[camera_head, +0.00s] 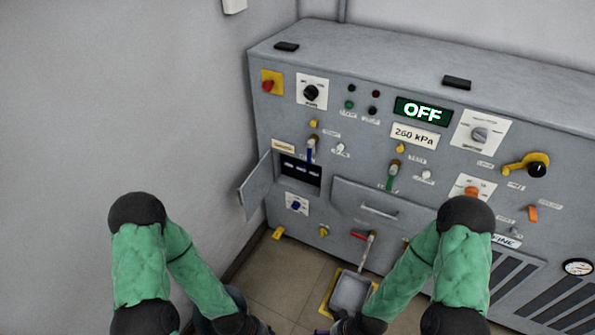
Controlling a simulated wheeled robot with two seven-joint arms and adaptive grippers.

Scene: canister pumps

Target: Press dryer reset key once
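A grey machine panel (355,150) carries many small controls, and the tiny labels are too small for me to tell which one is the dryer reset key. Small round buttons include a yellow one (314,124), a white one (340,148), another yellow one (400,148) and another white one (427,174). My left gripper (250,326) and my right gripper (345,327) are low at the bottom edge, below the panel controls and apart from them. Both are dark and partly cut off, so their fingers do not show clearly.
A small hatch door (256,186) stands open at the left, beside a dark recess (300,171). A green display (423,111) reads OFF, above a 260 kPa plate (415,136). A grey tray (350,292) is on the floor below a spout. A yellow-black lever (530,166) sticks out at right.

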